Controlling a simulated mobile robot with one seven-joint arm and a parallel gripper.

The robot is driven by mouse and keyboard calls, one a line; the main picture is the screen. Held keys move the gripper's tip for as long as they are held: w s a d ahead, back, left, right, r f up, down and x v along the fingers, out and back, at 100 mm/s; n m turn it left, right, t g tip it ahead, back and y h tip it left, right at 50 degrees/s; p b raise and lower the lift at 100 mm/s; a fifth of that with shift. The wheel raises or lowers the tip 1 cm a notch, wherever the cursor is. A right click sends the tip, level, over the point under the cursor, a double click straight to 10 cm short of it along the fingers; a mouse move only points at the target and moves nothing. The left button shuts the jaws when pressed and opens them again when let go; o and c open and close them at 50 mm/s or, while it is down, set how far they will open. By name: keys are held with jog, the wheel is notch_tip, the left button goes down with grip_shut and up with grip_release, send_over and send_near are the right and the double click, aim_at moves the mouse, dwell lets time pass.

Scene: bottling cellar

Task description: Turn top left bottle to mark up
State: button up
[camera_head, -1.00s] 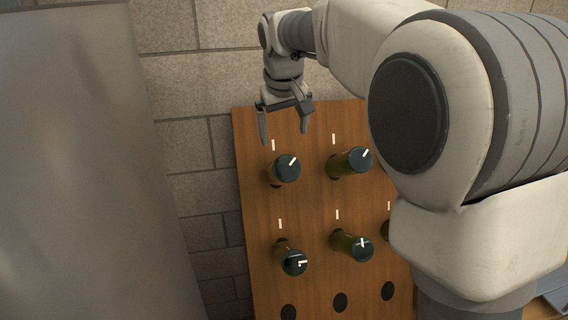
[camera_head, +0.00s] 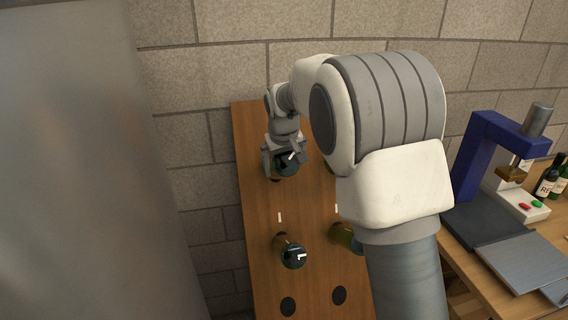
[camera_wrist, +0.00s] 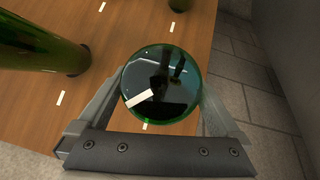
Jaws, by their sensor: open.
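The top left bottle (camera_head: 287,168) sticks out of the upper left hole of the wooden rack, its dark round base facing out. The white mark on its base points up and right in the head view. In the wrist view the bottle (camera_wrist: 165,75) fills the middle and its mark runs toward the lower left. A white rack mark (camera_wrist: 145,126) shows just below it there. My gripper (camera_head: 283,160) is open, with one finger on each side of the bottle. In the wrist view my gripper (camera_wrist: 162,100) straddles it; whether the fingers touch is unclear.
A bench with a blue press (camera_head: 480,150) stands at right.

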jog(key=c, duration=1.1)
jog(key=shift+o, duration=0.2)
jog(key=shift+n, duration=0.3)
jog(key=n+t+h+b, duration=0.1)
jog(key=n+h+b, duration=0.1)
jog(key=n+b, duration=0.1)
jog(key=shift+a+f+n, duration=0.1)
jog(key=shift+f+n, duration=0.05)
jog(key=shift+n, duration=0.15)
jog(key=shift+n+t+h+b, duration=0.7)
jog(key=shift+n+t+b, duration=0.1)
jog(key=shift+n+b, duration=0.65)
jog(key=o, duration=1.1)
jog(key=shift+c, duration=0.2)
